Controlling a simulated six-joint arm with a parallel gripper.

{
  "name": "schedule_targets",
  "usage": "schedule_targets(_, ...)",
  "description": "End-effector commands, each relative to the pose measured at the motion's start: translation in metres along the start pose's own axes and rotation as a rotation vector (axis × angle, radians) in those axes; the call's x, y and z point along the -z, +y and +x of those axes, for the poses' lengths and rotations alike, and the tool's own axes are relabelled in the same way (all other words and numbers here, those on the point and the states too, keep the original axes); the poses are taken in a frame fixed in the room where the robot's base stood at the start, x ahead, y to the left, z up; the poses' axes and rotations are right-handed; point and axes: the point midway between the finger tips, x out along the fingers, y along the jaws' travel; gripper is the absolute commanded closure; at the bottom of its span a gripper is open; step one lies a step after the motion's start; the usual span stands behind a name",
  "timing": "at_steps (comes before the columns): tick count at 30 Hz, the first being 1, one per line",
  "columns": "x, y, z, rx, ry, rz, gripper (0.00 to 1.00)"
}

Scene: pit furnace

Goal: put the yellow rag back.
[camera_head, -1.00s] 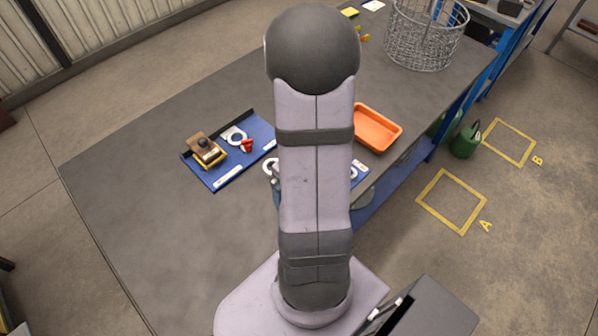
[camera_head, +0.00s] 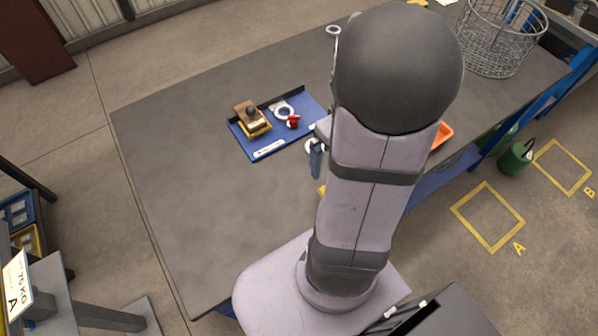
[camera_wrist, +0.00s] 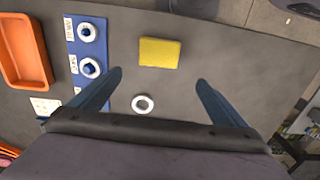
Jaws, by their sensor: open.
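The yellow rag (camera_wrist: 160,53) lies flat on the grey table in the wrist view, as a small folded rectangle. A yellow bit, likely the same rag, shows beside my arm in the head view (camera_head: 322,190). My gripper (camera_wrist: 159,80) is open and empty; the rag lies ahead of its fingertips, between their lines. In the head view one blue finger (camera_head: 316,160) shows and my arm hides the rest. A blue tray (camera_head: 243,146) holds a brown block (camera_head: 247,113) on something yellow, a white ring (camera_head: 284,110) and a red piece (camera_head: 293,122).
A loose white ring (camera_wrist: 143,104) lies on the table between my fingers. Left of them is a blue strip (camera_wrist: 74,50) with white rings and labels. An orange bin (camera_wrist: 45,50) is farther left. A wire basket (camera_head: 500,35) stands at the back right.

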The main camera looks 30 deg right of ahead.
Motion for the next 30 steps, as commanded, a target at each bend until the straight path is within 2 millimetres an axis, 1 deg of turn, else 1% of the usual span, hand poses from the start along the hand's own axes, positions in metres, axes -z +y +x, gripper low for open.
schedule_targets(2,0.004,-0.012,-0.001,0.0,0.0,-0.007,0.04)
schedule_targets(5,0.012,-0.035,-0.002,-0.001,0.001,-0.012,0.04)
schedule_targets(8,0.017,-0.067,-0.003,-0.002,0.0,-0.015,0.04)
schedule_targets(9,0.019,-0.081,-0.003,-0.002,0.0,-0.016,0.04)
schedule_targets(12,0.018,-0.115,-0.004,-0.003,0.0,-0.015,0.04)
schedule_targets(15,0.014,-0.142,-0.004,-0.004,0.0,-0.014,0.04)
schedule_targets(18,0.008,-0.163,-0.004,-0.004,0.0,-0.01,0.04)
schedule_targets(21,0.004,-0.175,-0.003,-0.004,0.0,-0.005,0.04)
schedule_targets(23,0.002,-0.179,-0.003,-0.004,-0.001,-0.002,0.04)
schedule_targets(30,0.001,-0.182,-0.003,-0.004,-0.001,0.003,0.04)
